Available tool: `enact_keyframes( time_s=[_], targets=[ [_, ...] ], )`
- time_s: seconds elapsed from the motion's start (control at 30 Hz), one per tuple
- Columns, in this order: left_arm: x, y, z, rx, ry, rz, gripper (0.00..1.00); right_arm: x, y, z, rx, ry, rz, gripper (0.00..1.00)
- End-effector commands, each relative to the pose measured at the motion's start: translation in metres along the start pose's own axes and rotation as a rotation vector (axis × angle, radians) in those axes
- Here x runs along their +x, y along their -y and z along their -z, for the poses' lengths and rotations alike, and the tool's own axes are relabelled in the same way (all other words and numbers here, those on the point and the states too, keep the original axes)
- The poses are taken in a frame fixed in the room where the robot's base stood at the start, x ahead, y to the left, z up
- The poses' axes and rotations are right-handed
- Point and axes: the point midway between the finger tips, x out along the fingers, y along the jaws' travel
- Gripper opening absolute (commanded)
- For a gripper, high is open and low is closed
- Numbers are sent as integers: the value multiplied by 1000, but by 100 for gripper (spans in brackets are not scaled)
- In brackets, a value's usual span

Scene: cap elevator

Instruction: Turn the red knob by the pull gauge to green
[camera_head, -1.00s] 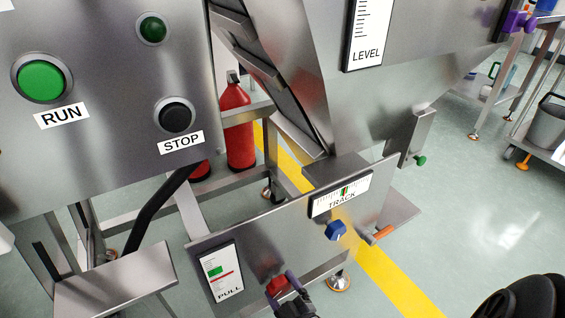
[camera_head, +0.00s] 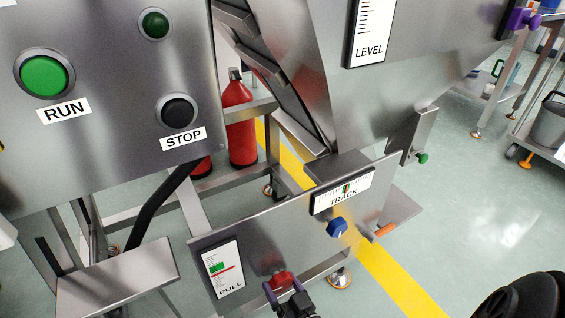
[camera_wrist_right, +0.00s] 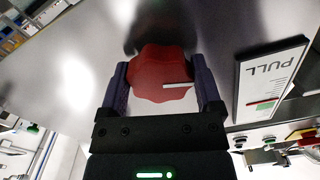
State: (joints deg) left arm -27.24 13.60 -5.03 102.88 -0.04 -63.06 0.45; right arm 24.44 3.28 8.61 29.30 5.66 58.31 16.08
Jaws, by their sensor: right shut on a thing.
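The red knob (camera_head: 282,279) sits on the lower metal panel (camera_head: 262,245), right of the white PULL gauge (camera_head: 222,268). The gauge has a green block and a thin red line at or just below it; the exact gap is too small to tell. My right gripper (camera_head: 280,290) is shut on the red knob. In the right wrist view my right gripper (camera_wrist_right: 165,88) has one finger on each side of the red knob (camera_wrist_right: 162,70), whose white mark points right. The PULL gauge (camera_wrist_right: 272,80) appears upside down there. My left gripper is not in view.
The TRACK gauge (camera_head: 343,192) and a blue knob (camera_head: 337,228) are up and right on the same panel. RUN (camera_head: 44,76) and STOP (camera_head: 178,110) buttons are on the large panel at upper left.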

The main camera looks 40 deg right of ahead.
Motion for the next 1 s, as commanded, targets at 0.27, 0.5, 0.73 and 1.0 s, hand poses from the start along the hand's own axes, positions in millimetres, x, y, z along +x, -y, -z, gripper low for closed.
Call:
enact_keyframes(
  time_s=[0.27,0.5,0.73,1.0],
  targets=[
    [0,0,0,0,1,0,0,-1,0,-2,258,7,-3,24],
    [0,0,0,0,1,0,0,-2,2,-2,485,8,-4,24],
    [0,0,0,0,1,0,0,-2,2,-1,704,8,-5,24],
    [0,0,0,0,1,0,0,-2,3,0,959,7,-4,24]
  ],
)
